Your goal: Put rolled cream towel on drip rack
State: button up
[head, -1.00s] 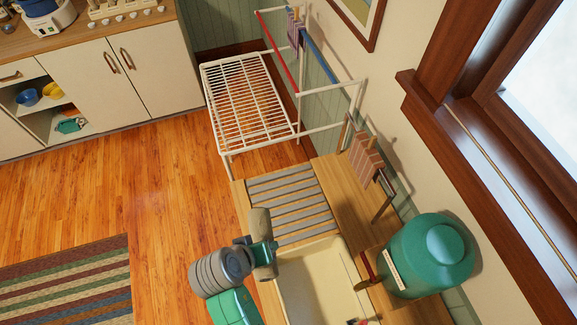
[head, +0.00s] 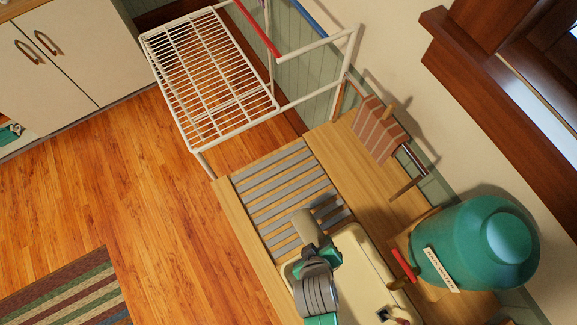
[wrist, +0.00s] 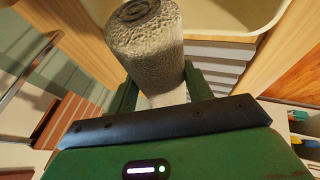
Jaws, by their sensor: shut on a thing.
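The rolled cream towel (head: 303,222) is held in my gripper (head: 314,250), above the border between the slatted rack and the sink. In the wrist view the towel (wrist: 146,48) stands out between the two green fingers of my gripper (wrist: 162,92), its spiral end towards the top. A grey slatted rack (head: 272,190), which looks like the drip rack, lies in the wooden counter beside the sink; no items rest on its visible slats. The towel hides part of its near edge. I cannot tell the height of the towel above it.
The cream sink (head: 368,268) adjoins the slatted rack. A green tank (head: 470,250) with a red tap stands at the right. A brown striped cloth (head: 376,130) hangs on a peg rail behind. A white wire rack (head: 215,75) stands beyond the counter.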

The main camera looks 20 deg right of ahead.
jog(key=w, duration=0.5)
jog(key=w+f, duration=0.1)
jog(key=w, duration=1)
jog(key=shift+f, duration=0.2)
jog(key=shift+w+f, duration=0.1)
jog(key=shift+f, duration=1.65)
jog(key=shift+f, duration=0.2)
jog(key=o, duration=1.1)
jog(key=shift+r, duration=0.1)
jog(key=p+v, duration=0.1)
jog(key=v, duration=1.1)
jog(key=shift+r+p, duration=0.15)
jog(key=shift+p, duration=0.15)
